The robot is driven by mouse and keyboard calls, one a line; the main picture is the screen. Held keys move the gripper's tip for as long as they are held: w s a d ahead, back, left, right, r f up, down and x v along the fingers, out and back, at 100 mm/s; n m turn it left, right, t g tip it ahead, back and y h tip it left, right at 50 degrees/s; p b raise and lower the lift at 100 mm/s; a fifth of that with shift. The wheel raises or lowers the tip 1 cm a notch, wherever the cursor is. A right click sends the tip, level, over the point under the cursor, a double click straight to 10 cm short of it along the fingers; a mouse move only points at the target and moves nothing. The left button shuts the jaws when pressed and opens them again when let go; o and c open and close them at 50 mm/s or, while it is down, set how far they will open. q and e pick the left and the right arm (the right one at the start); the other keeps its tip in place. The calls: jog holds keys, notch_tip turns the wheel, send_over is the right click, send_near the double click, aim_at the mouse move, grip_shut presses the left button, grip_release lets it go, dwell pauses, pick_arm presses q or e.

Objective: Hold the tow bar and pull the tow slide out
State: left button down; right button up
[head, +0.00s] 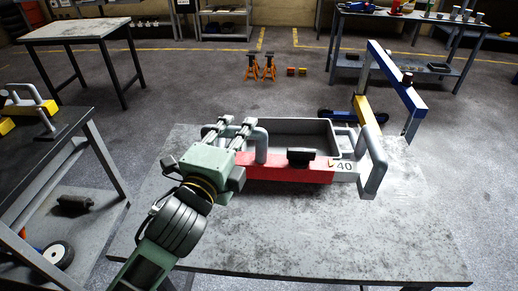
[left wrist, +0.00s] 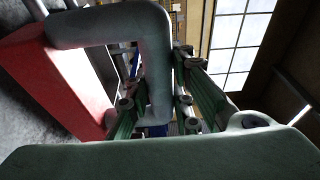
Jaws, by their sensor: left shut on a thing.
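The tow bar is a red beam (head: 290,170) lying on the grey table, with an upright grey loop handle (head: 261,148) near its left end and a dark knob (head: 300,157) on top. The grey tow slide (head: 346,168), marked 40, shows at the beam's right end and carries a large grey loop handle (head: 374,165). My left gripper (head: 236,128) is shut on the tow bar's loop handle. In the left wrist view that handle (left wrist: 155,70) passes between the green fingers, with the red beam (left wrist: 60,75) to the left. My right gripper is not in view.
A grey tray (head: 338,132) stands just behind the beam on the table (head: 300,235). A blue and yellow frame (head: 397,80) rises beyond the table's back right. The table's front and right are clear. A dark bench (head: 60,130) stands at the left.

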pick_arm(q)
jog(key=a+r, duration=0.1)
jog(key=r, duration=0.1)
jog(key=a+r, duration=0.4)
jog(key=shift+w+a, duration=0.1)
jog(key=shift+w, duration=0.25)
notch_tip(320, 180, down, 19)
jog(key=shift+f, duration=0.2)
dwell(1.6)
jog(key=shift+f, duration=0.5)
dwell(0.9)
